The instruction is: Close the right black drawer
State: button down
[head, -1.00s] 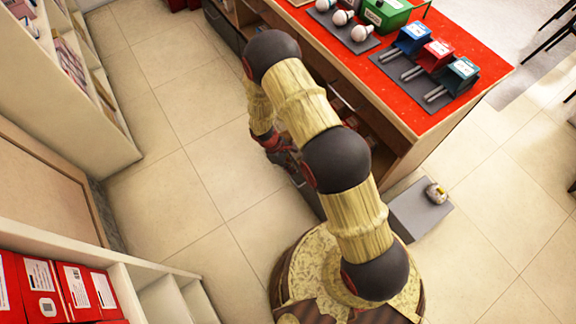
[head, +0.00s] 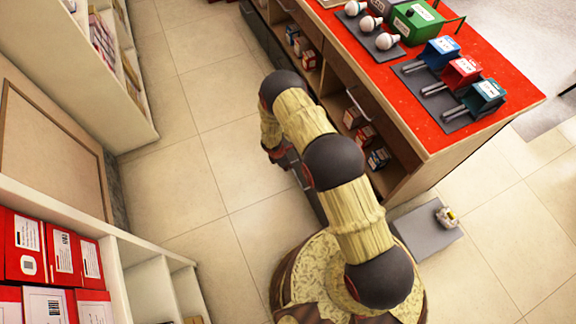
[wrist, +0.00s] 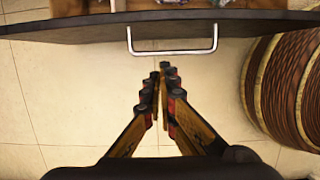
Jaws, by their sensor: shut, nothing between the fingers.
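The black drawer (wrist: 95,27) crosses the top of the wrist view, with a dark front edge and a pale metal bar handle (wrist: 172,52) facing my gripper. Small items show inside it, so it stands open. My gripper (wrist: 160,84) is shut and empty, its fingertips a short way in front of the handle and seemingly not touching it. In the head view, a dark drawer front (head: 309,192) shows low beside my arm, mostly hidden by it. My gripper there is mostly covered by my arm.
A wooden counter with a red top (head: 408,95) stands on the right, with boxes on its shelves. A grey slab (head: 425,230) lies on the floor by its end. White shelving (head: 118,70) stands left. Tiled floor (head: 180,150) between them is clear.

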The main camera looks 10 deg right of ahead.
jog(key=d+f+b, duration=0.1)
jog(key=f, duration=0.1)
jog(key=d+f+b, duration=0.1)
jog(key=d+f, duration=0.1)
jog(key=d+f+b, duration=0.1)
jog(key=f, duration=0.1)
jog(key=shift+w+d+f, duration=0.15)
jog(key=shift+w, duration=0.25)
jog(key=shift+w+d+b, duration=0.1)
jog(key=shift+d+b, duration=0.25)
jog(key=shift+d, duration=0.2)
jog(key=shift+w+d, duration=0.1)
